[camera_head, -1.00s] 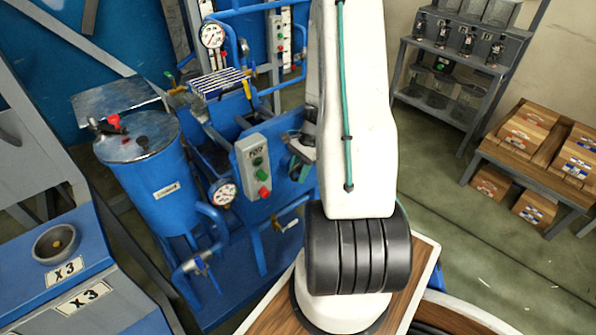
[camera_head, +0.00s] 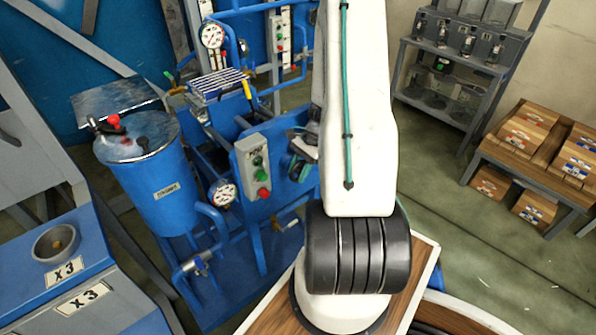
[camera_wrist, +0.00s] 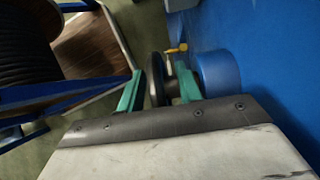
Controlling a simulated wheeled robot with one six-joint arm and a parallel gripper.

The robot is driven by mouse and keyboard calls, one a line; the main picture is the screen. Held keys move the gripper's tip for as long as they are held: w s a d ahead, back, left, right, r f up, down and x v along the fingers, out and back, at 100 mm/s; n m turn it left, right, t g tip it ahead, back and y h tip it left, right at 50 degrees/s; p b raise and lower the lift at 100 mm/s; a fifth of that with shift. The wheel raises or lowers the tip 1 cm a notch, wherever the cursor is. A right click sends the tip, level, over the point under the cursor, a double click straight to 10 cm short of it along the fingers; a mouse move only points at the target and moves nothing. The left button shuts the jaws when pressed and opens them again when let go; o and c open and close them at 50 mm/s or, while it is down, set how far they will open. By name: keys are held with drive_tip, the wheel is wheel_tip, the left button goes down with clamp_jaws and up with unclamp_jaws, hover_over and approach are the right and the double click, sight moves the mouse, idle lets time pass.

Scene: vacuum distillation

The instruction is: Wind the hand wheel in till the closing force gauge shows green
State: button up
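The hand wheel (camera_wrist: 156,79) shows in the wrist view as a dark disc seen nearly edge-on, in front of a blue cylindrical boss (camera_wrist: 217,73). My gripper (camera_wrist: 160,80) has its two teal fingers on either side of the wheel's rim, with narrow gaps visible, so it looks open around it. In the head view my gripper (camera_head: 296,163) is at the right side of the blue machine, partly hidden by my arm. A round white gauge (camera_head: 222,193) sits low on the machine and another gauge (camera_head: 212,36) sits higher. Their needles and colours are too small to read.
A grey button box (camera_head: 253,167) with green and red buttons stands just left of my gripper. A blue tank (camera_head: 160,190) is further left. A grey shelf (camera_head: 447,85) and a wooden table (camera_head: 500,165) with boxes stand right, beyond open floor.

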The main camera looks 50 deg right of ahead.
sight(303, 160)
drive_tip(key=shift+d+r, duration=0.1)
drive_tip(key=v, duration=0.7)
drive_tip(key=shift+d+r, duration=0.1)
drive_tip(key=shift+r, duration=0.15)
drive_tip(key=shift+s, duration=0.1)
idle(0.8)
